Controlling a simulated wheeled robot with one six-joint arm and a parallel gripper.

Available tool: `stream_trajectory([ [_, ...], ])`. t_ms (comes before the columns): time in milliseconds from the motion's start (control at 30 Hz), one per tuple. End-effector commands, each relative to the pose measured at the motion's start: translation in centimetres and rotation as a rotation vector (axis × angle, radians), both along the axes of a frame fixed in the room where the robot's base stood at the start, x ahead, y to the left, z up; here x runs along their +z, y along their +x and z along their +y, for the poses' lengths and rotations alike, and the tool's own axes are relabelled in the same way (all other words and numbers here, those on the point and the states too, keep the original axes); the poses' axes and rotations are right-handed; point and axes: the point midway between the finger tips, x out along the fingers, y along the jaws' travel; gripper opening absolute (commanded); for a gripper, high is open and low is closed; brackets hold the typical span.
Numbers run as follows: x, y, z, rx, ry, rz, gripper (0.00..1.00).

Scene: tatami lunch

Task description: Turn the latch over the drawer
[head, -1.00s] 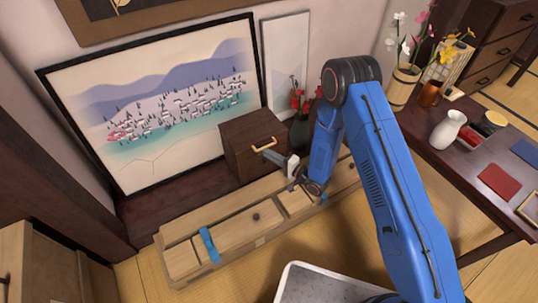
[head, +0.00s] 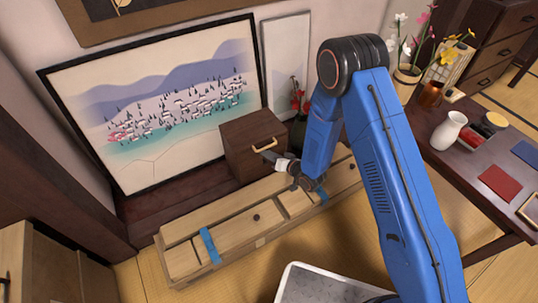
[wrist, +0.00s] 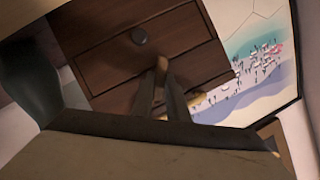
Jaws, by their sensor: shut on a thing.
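The latch (head: 264,145) is a tan bar on the upper front of a dark wooden box (head: 240,139) and lies nearly level there, slightly tilted. My gripper (head: 269,156) reaches the box from the right, at the latch. The drawer (wrist: 150,45) has a dark round knob (wrist: 139,35) and looks closed. The fingers and arm hide part of the latch.
A pale wooden bench-like chest (head: 240,228) with blue straps lies in front of the box. A framed picture (head: 160,105) stands behind it. A dark vase of red flowers (head: 298,130) stands just right of the box. A low table (head: 470,165) is at the right.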

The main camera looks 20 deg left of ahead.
Motion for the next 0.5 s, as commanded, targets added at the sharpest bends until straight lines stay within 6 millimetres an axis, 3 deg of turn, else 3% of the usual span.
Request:
stream_trajectory([
  [500, 0.10, -0.42, 0.24, -0.001, -0.285, -0.330, 0.00],
])
